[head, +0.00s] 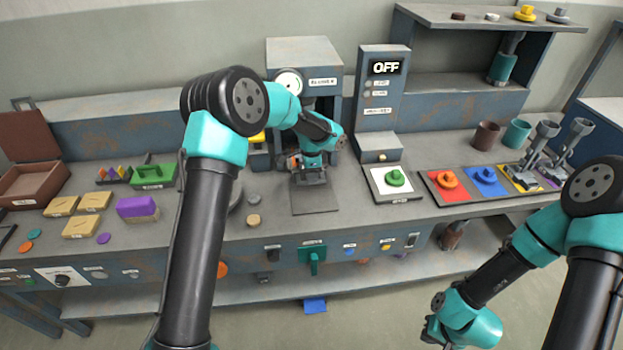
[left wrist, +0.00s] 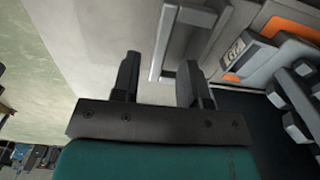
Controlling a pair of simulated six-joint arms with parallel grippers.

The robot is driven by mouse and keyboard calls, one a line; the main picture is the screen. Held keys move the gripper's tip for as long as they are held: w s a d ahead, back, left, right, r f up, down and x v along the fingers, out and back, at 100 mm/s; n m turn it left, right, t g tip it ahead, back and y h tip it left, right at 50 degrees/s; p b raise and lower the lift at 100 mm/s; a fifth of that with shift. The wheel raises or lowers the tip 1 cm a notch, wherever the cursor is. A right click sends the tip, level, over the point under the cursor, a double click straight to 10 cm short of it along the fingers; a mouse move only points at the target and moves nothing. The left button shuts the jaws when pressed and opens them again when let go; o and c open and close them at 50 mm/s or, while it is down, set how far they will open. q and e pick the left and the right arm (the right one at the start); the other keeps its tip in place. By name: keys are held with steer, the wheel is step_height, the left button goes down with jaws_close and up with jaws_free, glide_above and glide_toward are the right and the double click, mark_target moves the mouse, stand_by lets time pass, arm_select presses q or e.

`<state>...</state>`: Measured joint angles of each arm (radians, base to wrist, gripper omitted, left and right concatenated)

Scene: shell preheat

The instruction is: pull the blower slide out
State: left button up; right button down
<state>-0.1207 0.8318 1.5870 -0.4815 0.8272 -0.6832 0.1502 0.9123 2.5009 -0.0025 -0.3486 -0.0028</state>
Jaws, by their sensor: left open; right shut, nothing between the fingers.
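The blower (head: 305,52), a grey-blue cabinet with a round gauge and a label, stands at the back centre of the bench. A flat grey plate (head: 315,202) juts out at its front; I cannot tell if it is the slide. My left gripper (head: 310,178) is low in front of the blower, over the plate, and hides much of the blower's lower front. In the left wrist view the left gripper (left wrist: 160,65) is open, with a pale grey edge beyond and between its fingers; contact is unclear. My right gripper (head: 432,332) is shut and empty at the lower right, away from the blower.
A control post (head: 383,85) reading OFF stands right of the blower. Right of it lie a white pad (head: 378,186) with a green knob and coloured pads. Yellow blocks (head: 95,200) and a purple block (head: 138,206) lie at left. A shelf (head: 455,15) overhangs the back right.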

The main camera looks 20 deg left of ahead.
arm_select(q)
steer(key=shift+f, duration=1.3)
steer(key=shift+c, duration=0.2)
jaws_close()
